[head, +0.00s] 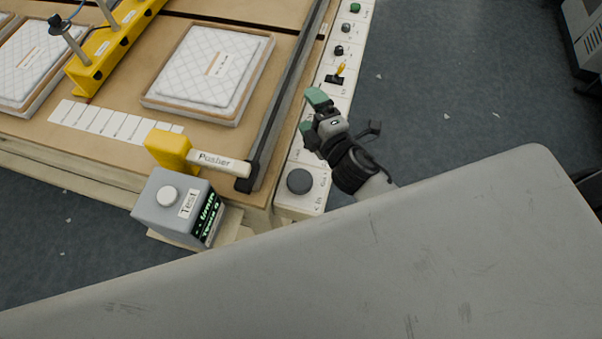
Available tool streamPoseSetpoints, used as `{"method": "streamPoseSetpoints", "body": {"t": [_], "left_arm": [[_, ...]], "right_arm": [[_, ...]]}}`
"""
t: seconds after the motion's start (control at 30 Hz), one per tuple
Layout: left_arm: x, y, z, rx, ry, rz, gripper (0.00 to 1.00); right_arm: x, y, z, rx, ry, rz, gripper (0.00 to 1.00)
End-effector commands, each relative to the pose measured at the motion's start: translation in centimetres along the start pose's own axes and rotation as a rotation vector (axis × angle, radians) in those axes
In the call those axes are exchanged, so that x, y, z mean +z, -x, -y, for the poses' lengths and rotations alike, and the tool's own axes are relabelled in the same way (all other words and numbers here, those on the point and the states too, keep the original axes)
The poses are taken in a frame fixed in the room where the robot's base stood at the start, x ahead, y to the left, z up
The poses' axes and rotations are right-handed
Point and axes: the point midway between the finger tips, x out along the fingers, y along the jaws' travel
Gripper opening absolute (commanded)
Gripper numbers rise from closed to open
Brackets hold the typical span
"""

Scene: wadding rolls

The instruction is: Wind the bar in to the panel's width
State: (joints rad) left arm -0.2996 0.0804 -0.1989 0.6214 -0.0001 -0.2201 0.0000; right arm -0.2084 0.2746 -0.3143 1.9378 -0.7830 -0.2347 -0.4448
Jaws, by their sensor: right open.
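My right gripper (311,112), with green fingertips, is open and empty over the white control strip (312,147) at the table's right edge. A quilted white panel (208,66) lies in a shallow wooden frame on the table. A yellow bar (104,48) with upright grey posts stands to its left, apart from it. A long dark rail (290,87) runs along the table's right side, beside a white arm marked "Pusher" (219,163) with a yellow end block (168,150). Which of these is the bar to be wound is unclear. My left gripper is out of view.
The strip carries a large dark knob (300,181), a yellow-handled lever (340,72) and smaller knobs. A grey tester box (177,207) with a lit display stands at the table's front corner. A large grey surface fills the lower right. Open floor (450,80) lies to the right.

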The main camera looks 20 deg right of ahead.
Motion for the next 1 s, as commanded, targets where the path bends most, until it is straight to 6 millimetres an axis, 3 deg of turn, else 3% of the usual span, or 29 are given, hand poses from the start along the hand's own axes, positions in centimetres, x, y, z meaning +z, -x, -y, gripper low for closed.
{"method": "streamPoseSetpoints", "body": {"t": [0.03,0.13,0.23,0.33,0.47,0.6,0.8,1.0], "left_arm": [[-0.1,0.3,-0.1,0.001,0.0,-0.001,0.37],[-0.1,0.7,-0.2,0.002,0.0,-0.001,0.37],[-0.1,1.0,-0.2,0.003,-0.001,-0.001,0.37],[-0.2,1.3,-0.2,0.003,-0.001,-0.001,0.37],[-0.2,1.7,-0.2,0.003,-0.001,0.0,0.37],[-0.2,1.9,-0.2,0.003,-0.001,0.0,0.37],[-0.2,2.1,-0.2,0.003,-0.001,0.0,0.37],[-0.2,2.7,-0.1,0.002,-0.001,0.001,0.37]], "right_arm": [[-2.2,-0.9,-2.2,0.091,0.185,-0.134,0.95],[-6.7,-1.2,-4.1,0.25,0.557,-0.403,0.95],[-10.4,-0.4,-3.7,0.383,0.934,-0.679,0.95],[-12.1,1.1,-1.4,0.48,1.299,-0.971,0.95],[-10.6,2.8,2.5,0.528,1.712,-1.363,0.95],[-6.1,4.0,5.1,0.484,2.002,-1.74,0.95],[-1.4,4.8,6.0,0.379,2.156,-2.057,0.95],[-1.0,5.0,7.5,0.357,2.167,-2.115,0.95]]}}
